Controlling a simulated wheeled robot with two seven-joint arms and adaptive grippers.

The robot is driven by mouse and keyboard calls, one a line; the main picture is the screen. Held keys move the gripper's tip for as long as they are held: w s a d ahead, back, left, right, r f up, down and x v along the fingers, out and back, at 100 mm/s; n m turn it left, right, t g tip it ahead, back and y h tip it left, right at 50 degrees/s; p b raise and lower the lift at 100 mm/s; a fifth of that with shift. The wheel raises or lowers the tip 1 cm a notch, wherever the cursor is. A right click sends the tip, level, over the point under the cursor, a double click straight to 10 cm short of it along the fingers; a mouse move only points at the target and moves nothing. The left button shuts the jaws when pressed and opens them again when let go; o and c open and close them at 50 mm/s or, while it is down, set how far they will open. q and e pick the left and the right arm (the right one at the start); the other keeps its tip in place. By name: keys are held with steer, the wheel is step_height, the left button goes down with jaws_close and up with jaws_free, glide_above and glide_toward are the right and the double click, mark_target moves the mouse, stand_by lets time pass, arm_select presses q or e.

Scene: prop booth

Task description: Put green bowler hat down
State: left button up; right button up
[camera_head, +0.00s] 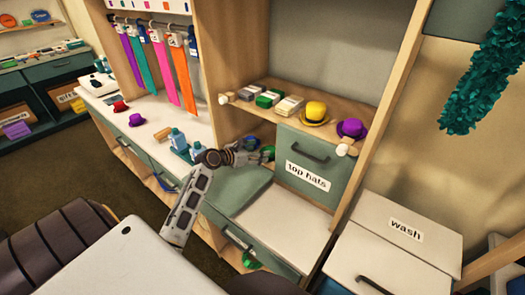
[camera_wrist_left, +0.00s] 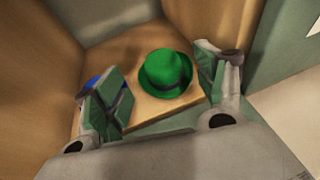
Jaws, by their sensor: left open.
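A green bowler hat (camera_wrist_left: 166,74) rests upright on a small wooden shelf (camera_wrist_left: 178,103) in a corner, in the left wrist view. My left gripper (camera_wrist_left: 165,85) is open, with one finger on each side of the hat and gaps visible between them. In the head view, my left gripper (camera_head: 258,153) reaches into the shelf bay left of the top hats drawer. A small green patch shows at its fingers; I cannot tell there how much is hat. My right gripper is not in view.
A blue object (camera_wrist_left: 94,82) is partly hidden behind the left-hand finger. The top hats drawer (camera_head: 304,170) stands right of the gripper. A yellow hat (camera_head: 315,113) and purple hat (camera_head: 352,129) sit on the shelf above.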

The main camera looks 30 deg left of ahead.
arm_select(q)
steer(key=shift+v, duration=3.3)
steer(key=shift+o, duration=0.2)
